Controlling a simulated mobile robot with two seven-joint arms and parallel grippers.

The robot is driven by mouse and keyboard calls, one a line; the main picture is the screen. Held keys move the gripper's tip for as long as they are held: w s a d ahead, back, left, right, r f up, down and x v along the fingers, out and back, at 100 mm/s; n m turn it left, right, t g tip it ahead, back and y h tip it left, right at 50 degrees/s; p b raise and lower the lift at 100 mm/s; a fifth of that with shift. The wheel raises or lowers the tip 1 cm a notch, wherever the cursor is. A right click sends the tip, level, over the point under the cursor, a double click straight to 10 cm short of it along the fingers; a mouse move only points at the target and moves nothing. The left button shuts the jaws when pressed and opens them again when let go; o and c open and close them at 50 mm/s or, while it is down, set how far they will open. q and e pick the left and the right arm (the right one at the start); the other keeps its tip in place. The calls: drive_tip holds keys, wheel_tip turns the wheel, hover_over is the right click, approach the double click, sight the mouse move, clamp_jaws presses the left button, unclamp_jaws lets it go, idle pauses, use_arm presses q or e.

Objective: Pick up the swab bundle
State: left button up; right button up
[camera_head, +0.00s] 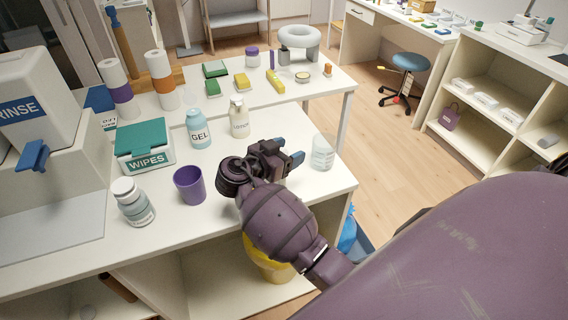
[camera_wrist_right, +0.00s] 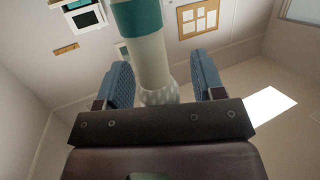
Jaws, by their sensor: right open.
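The swab bundle (camera_head: 323,152) is a pale upright cylinder with a faint teal band. It stands near the right edge of the white table (camera_head: 325,185). My right gripper (camera_head: 288,150) is open just left of it, blue fingertips pointing towards it with a small gap. In the right wrist view, the pale bundle (camera_wrist_right: 151,62) with its teal band and bumpy white end appears between the two open fingers (camera_wrist_right: 162,80). My left gripper is not in view.
Left of my gripper stand a purple cup (camera_head: 189,185), a white-capped bottle (camera_head: 133,203), a GEL bottle (camera_head: 198,130), a cream bottle (camera_head: 239,118) and a WIPES box (camera_head: 144,147). A yellow bin (camera_head: 270,268) is below.

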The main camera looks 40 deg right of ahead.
drive_tip(key=shift+c, duration=0.3)
drive_tip(key=c, duration=0.9)
drive_tip(key=shift+c, duration=0.2)
drive_tip(key=shift+r, duration=0.1)
